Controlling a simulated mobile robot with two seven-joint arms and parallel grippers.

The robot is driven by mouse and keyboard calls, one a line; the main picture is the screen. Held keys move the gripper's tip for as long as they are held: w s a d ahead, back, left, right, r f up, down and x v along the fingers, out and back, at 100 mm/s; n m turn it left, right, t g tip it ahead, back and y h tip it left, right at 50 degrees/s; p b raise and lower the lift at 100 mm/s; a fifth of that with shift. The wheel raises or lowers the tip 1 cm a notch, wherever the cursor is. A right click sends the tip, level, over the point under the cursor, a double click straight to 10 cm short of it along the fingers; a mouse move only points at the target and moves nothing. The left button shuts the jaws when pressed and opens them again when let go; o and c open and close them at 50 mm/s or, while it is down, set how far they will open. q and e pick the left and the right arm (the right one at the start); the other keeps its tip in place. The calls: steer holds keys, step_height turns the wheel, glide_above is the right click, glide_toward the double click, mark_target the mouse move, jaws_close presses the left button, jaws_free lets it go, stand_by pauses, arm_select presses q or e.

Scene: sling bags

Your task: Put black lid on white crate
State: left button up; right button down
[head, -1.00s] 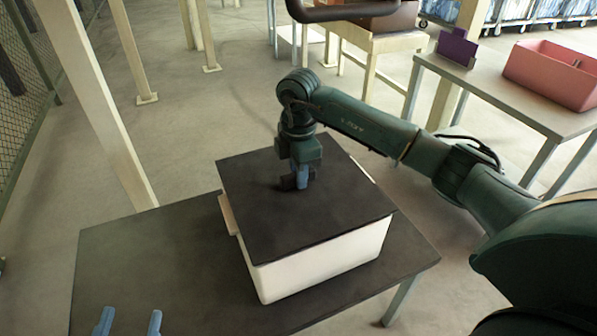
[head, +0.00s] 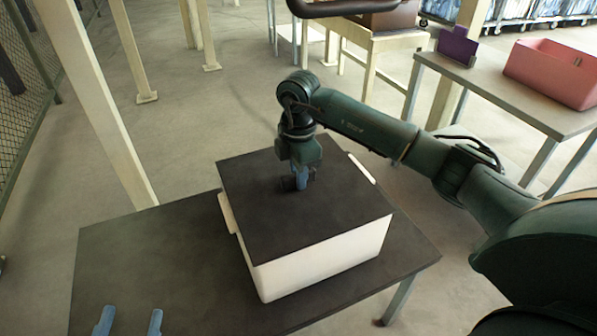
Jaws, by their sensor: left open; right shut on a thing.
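The black lid (head: 300,217) is a flat dark panel lying over the top of the white crate (head: 322,268). The crate stands on the dark table and its front walls show below the lid. A strip of white rim (head: 362,168) shows past the lid's far right edge, and part of a handle (head: 227,212) shows at its left. My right gripper (head: 298,184) points down at the lid's middle, shut on its handle, which is mostly hidden. My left gripper (head: 128,322) is open and empty, low at the left over the table.
The dark table (head: 140,255) is clear to the left of the crate. A grey table (head: 510,100) at the right holds a pink bin (head: 555,72) and a purple holder (head: 457,48). A cream post stands behind the table at the left.

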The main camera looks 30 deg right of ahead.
steer(key=shift+f, duration=0.15)
steer(key=c, duration=1.3)
jaws_free()
steer(key=shift+o, duration=0.2)
arm_select(q)
steer(key=a+n+g+y+p, duration=0.1)
steer(key=g+p, duration=0.1)
steer(key=p, duration=0.1)
steer(key=shift+a+r+y+p, duration=0.1)
steer(key=shift+y+p, duration=0.2)
steer(key=shift+y, duration=0.1)
arm_select(e)
step_height(320, 180, up, 13)
